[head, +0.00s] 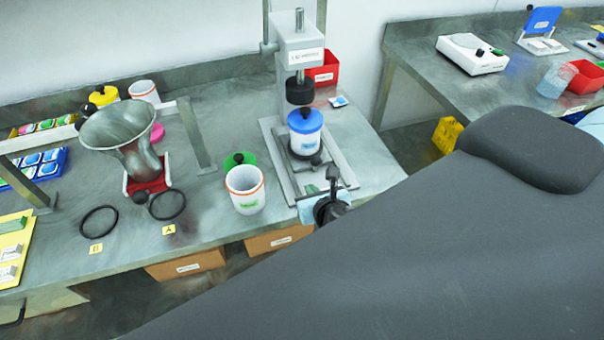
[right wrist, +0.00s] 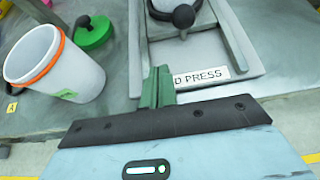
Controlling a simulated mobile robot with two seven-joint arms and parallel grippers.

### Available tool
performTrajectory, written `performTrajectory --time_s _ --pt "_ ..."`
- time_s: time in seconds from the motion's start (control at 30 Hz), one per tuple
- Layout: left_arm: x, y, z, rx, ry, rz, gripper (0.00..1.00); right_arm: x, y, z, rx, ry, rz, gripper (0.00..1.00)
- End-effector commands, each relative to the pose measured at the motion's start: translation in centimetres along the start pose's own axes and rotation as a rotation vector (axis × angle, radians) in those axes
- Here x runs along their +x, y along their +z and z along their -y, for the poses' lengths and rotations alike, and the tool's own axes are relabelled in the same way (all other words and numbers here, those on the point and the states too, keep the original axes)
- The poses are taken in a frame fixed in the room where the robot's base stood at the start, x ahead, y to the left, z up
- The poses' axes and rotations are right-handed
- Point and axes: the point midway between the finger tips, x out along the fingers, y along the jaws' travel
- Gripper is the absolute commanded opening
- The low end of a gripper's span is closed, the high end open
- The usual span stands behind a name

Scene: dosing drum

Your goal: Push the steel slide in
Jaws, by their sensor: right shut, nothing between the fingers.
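The steel slide (head: 297,164) lies between the rails of the lid press (head: 296,45), with a white jar with a blue lid (head: 305,132) upright on it under the black press head. The slide's black knob (head: 316,160) is at its front end; it also shows at the top of the right wrist view (right wrist: 184,15). My right gripper (head: 332,176) is at the front of the press base, its green fingers (right wrist: 157,84) shut and empty. In the right wrist view they are a little short of the knob, apart from it. My left gripper is not in view.
An open white jar with an orange rim (head: 245,190) stands left of the press, beside a green lid (head: 239,160). A steel funnel (head: 125,135) on a red stand is further left. A red bin (head: 326,70) stands behind the press. My dark arm covers the lower right.

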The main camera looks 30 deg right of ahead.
Motion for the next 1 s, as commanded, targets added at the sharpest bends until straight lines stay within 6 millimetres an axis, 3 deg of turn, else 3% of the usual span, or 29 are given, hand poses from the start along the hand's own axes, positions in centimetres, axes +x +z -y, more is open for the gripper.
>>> performTrajectory --time_s 0.2,0.4,1.0 --pt "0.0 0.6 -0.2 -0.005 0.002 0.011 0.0 4.0 -0.2 0.0 0.001 -0.001 -0.004 0.0" --pt "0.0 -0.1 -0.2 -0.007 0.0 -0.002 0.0 6.1 1.6 0.0 0.002 0.0 0.003 0.0" --pt "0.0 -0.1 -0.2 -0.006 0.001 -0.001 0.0 7.3 2.0 -0.1 0.001 0.001 0.0 0.0"
